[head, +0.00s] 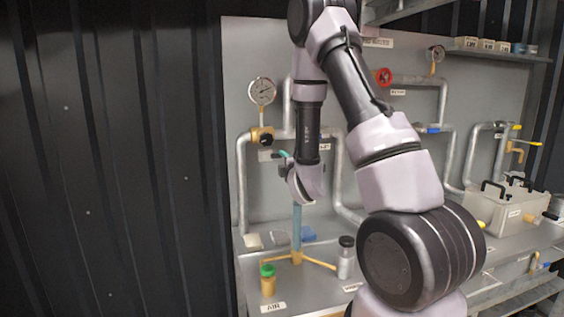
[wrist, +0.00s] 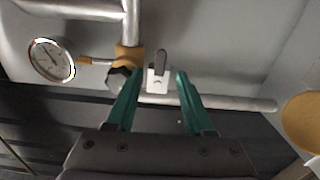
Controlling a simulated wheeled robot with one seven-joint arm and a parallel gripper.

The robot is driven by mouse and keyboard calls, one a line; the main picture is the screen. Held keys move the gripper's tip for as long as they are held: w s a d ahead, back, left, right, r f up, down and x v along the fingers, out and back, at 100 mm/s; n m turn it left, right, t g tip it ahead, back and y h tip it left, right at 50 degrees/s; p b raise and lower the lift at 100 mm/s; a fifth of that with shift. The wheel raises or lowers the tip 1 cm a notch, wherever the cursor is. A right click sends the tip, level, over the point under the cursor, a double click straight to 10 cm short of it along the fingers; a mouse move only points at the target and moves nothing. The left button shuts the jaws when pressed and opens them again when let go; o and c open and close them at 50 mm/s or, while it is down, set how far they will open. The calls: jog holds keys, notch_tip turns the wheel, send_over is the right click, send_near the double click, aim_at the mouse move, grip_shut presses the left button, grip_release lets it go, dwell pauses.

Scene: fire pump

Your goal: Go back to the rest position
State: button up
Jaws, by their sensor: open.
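My gripper (wrist: 156,90) shows in the wrist view with its two green fingers spread apart and nothing between them. Beyond the fingertips, apart from them as far as I can tell, are a brass valve body (wrist: 128,55) with a dark knob and a small white plate (wrist: 158,80) with a dark lever. In the head view my arm reaches up and over to the panel, and my gripper (head: 284,162) is partly hidden behind its wrist link, in front of the grey panel and below the left gauge.
A pressure gauge (head: 262,92) and pipes (head: 243,185) are on the panel at left. On the bench stand a green-capped jar (head: 267,281), a black-capped bottle (head: 346,258) and a blue upright tube (head: 297,225). Dark wall at left is bare.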

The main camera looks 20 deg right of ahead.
jog(key=s+d+r+m+g+h, duration=0.1)
jog(key=s+r+m+g, duration=0.15)
jog(key=r+m, duration=0.35)
jog(key=s+d+r+m+g, duration=0.2)
jog(key=s+r+m, duration=0.2)
jog(key=r+m, duration=0.15)
jog(key=s+a+r+m+g+y, duration=0.1)
jog(key=s+r+m+g, duration=0.1)
jog(key=s, duration=0.7)
jog(key=s+a+r+m+g+y, duration=0.1)
jog(key=s+a+m+g, duration=0.1)
jog(key=s+m, duration=0.3)
jog(key=s+a+r+m+g+y, duration=0.1)
jog(key=s+r+m+g, duration=0.1)
jog(key=s, duration=1)
jog(key=shift+s+a+r+m, duration=0.25)
jog(key=shift+s+r+m, duration=0.1)
jog(key=shift+m, duration=0.5)
